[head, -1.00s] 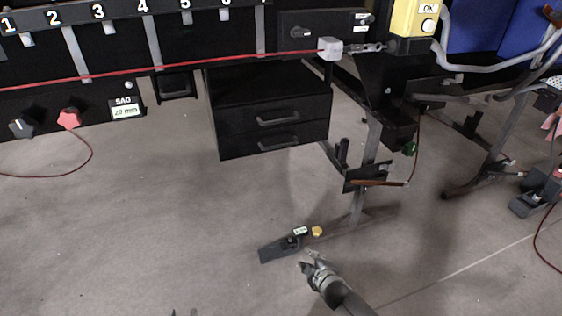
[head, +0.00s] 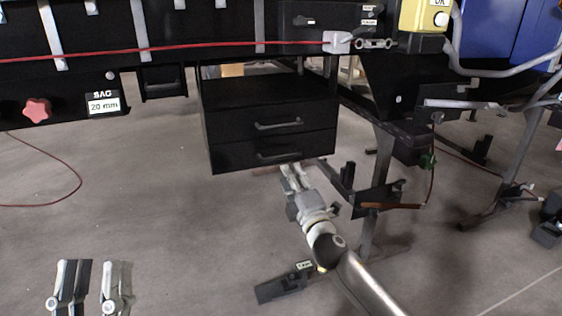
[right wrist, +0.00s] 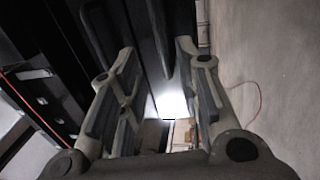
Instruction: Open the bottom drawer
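The black drawer cabinet (head: 262,94) hangs under the bench in the head view, with two drawers, both shut. The bottom drawer (head: 232,158) has a dark bar handle (head: 280,155). My right gripper (head: 293,172) is just below and in front of this handle in the head view. In the right wrist view its two fingers (right wrist: 160,75) are apart, with dark drawer fronts and a bar behind and between them. I cannot tell whether the fingers touch the handle. My left gripper (head: 88,275) is open and empty above the floor, far left of the cabinet.
The top drawer handle (head: 278,125) is just above. A metal bench leg (head: 384,150) and a dark bracket (head: 372,198) stand right of the cabinet. A red cable (head: 180,48) runs across the bench front.

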